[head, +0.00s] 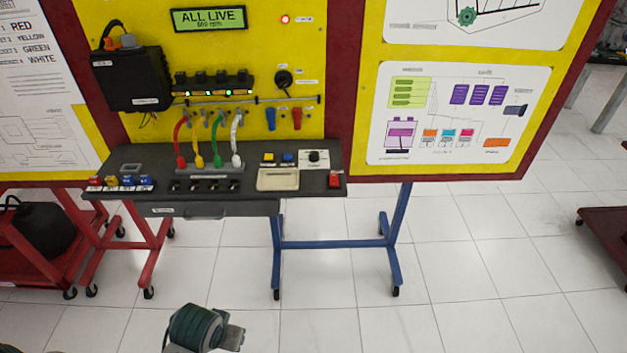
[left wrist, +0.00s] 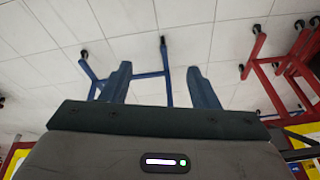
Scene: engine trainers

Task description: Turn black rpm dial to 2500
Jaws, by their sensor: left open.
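A black round dial (head: 314,157) sits on a white plate at the right of the grey console (head: 240,187) in the head view. Its scale and pointer are too small to read. The green display (head: 209,19) above reads "ALL LIVE", with a small rpm figure that I cannot read surely. My left gripper (left wrist: 160,90) shows in the left wrist view with its two blue-grey fingers apart and nothing between them. It is away from the dial, with floor and blue and red stand legs beyond it. My right gripper is not in view.
Yellow and blue buttons (head: 268,157) lie left of the dial, and a red switch (head: 334,180) is below right. Coloured cables (head: 217,140) rise from the console. Another black knob (head: 283,79) is on the yellow panel.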

